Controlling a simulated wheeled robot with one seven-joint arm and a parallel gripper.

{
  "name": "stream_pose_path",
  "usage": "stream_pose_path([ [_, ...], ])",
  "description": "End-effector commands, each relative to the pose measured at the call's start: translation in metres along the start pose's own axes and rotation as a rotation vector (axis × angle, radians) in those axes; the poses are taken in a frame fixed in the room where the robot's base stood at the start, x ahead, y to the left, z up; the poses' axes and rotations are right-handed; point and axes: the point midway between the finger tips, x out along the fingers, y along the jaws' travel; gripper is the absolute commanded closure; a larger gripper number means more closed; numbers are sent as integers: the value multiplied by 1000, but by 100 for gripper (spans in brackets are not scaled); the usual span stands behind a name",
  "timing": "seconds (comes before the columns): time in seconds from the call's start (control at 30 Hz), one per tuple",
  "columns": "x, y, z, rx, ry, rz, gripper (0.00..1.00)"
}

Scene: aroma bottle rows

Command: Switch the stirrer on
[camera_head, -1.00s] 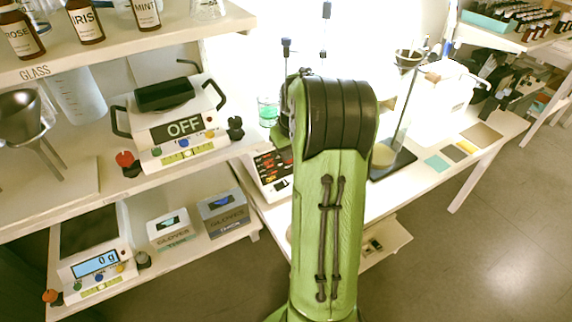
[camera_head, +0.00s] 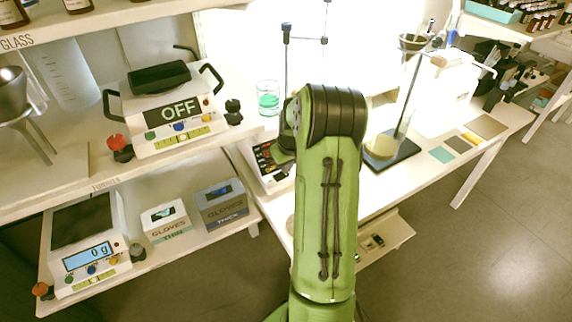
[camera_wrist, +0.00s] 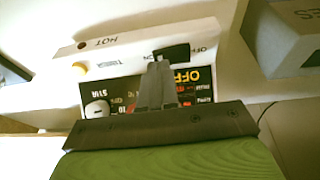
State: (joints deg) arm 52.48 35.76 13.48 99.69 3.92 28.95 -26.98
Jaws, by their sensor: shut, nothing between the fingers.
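The stirrer (camera_head: 259,165) stands on the white table in the head view, partly hidden behind my arm. In the wrist view it appears upside down: a white front edge (camera_wrist: 130,50) with a yellow knob (camera_wrist: 81,66), and a dark panel (camera_wrist: 125,92) with a lit "OFF" and a white knob by "STIR". A black rocker switch (camera_wrist: 172,52) sits on the white edge by "OFF" lettering. My gripper (camera_wrist: 158,64) is shut and empty, its tips overlapping the panel right beside the switch. Contact cannot be told. In the head view the gripper is hidden by my arm.
A white device (camera_head: 178,112) reading "OFF" stands on the left shelf, with a balance (camera_head: 88,262) and glove boxes (camera_head: 220,204) below. A beaker of green liquid (camera_head: 268,98) is behind the stirrer. A stand with a dark base (camera_head: 390,154) is to the right.

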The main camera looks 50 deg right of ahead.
Motion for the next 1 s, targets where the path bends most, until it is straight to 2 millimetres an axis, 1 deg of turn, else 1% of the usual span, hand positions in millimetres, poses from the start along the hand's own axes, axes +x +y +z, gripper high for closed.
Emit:
stream_pose_path([
  [0.17, 6, 5, 1, 28, -2, -86, 100],
  [0.47, 6, 1, 2, 23, -2, -81, 100],
  [0.73, 2, -11, 0, 23, -2, -80, 100],
  [1.0, 2, -12, 0, 25, -2, -80, 100],
])
